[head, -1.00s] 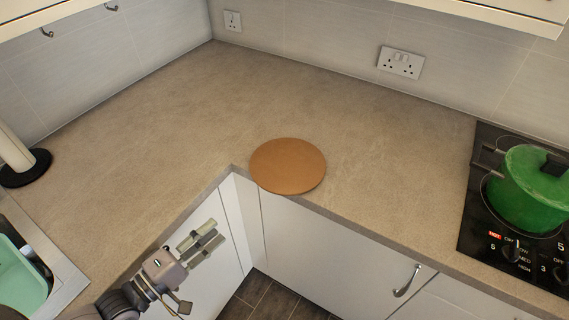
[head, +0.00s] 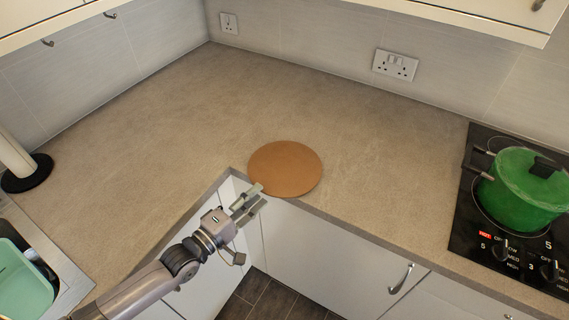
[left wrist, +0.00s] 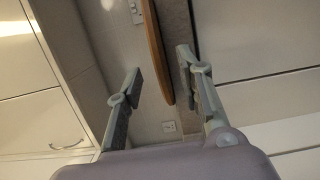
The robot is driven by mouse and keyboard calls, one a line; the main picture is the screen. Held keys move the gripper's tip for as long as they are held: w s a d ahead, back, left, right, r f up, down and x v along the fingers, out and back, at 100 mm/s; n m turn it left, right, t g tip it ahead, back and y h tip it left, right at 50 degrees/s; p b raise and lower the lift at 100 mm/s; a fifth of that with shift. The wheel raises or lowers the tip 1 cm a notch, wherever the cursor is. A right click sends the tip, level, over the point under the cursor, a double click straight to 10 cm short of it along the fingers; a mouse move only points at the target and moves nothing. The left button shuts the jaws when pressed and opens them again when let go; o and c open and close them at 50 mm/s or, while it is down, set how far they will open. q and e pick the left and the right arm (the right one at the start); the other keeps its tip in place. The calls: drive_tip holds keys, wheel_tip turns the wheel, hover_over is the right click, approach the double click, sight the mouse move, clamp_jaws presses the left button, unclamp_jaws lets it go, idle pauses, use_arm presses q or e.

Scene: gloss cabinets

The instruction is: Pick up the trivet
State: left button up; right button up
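The trivet (head: 285,167) is a flat round brown disc. It lies on the counter near the inner corner, with its front rim reaching over the front edge. My left gripper (head: 257,195) is at the trivet's near left rim in the head view, with its fingers pointing toward it. In the left wrist view the gripper (left wrist: 158,65) is open. The trivet (left wrist: 158,50) appears there edge-on as a thin brown strip between the two spread fingers, with no visible grip on it. My right gripper is out of view.
The counter (head: 180,120) is clear around the trivet. A green pot (head: 518,190) stands on the black hob (head: 470,235) at right. A sink with a mint-green basin (head: 22,280) is at lower left. White cabinet fronts (head: 325,250) lie below the counter edge.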

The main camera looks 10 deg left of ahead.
use_arm(q)
drive_tip(key=shift+x, duration=1.15)
clamp_jaws()
